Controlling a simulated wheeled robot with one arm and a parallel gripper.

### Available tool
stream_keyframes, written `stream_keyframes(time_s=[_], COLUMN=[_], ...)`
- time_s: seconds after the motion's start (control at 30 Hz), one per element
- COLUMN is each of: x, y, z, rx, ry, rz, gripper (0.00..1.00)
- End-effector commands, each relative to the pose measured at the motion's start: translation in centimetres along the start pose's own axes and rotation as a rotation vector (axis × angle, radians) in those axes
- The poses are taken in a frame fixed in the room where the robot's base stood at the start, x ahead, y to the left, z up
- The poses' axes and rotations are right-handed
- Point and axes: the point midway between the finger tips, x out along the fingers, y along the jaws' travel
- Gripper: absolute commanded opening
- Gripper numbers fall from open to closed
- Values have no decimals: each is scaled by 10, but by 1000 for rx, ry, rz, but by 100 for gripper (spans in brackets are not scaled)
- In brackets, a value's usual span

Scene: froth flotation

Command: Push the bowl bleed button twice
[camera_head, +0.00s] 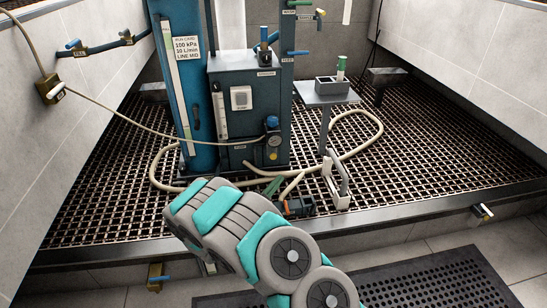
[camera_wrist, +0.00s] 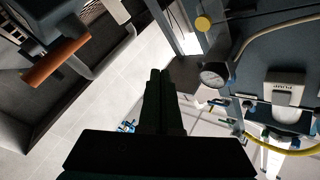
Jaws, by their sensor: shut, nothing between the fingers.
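A round yellow button (camera_wrist: 203,23) stands out beside the pressure gauge (camera_wrist: 214,74) in the wrist view. A yellow spot below the gauge shows on the blue-grey cabinet (camera_head: 240,80) in the head view. No readable label confirms that it is the bowl bleed button. My gripper (camera_wrist: 160,73) is shut and empty, its dark fingers side by side. In the wrist picture its tips lie left of the gauge and below-left of the yellow button, with no visible contact. In the head view my arm hides most of my gripper.
Pale hoses (camera_head: 163,165) curl around the cabinet's foot. A small grey side table (camera_head: 325,93) stands to the right. A metal-edged grating (camera_head: 420,150) covers the floor. An orange cylinder (camera_wrist: 55,62) shows at the wrist view's left.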

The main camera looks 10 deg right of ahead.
Motion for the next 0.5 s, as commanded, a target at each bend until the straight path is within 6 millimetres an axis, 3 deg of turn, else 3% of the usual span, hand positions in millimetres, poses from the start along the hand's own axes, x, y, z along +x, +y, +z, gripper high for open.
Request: stream_keyframes(time_s=[0.27,0.5], x=[3,21], y=[-2,-14], z=[2,15], rx=[1,2], ry=[0,0], rz=[1,2], gripper=[0,0])
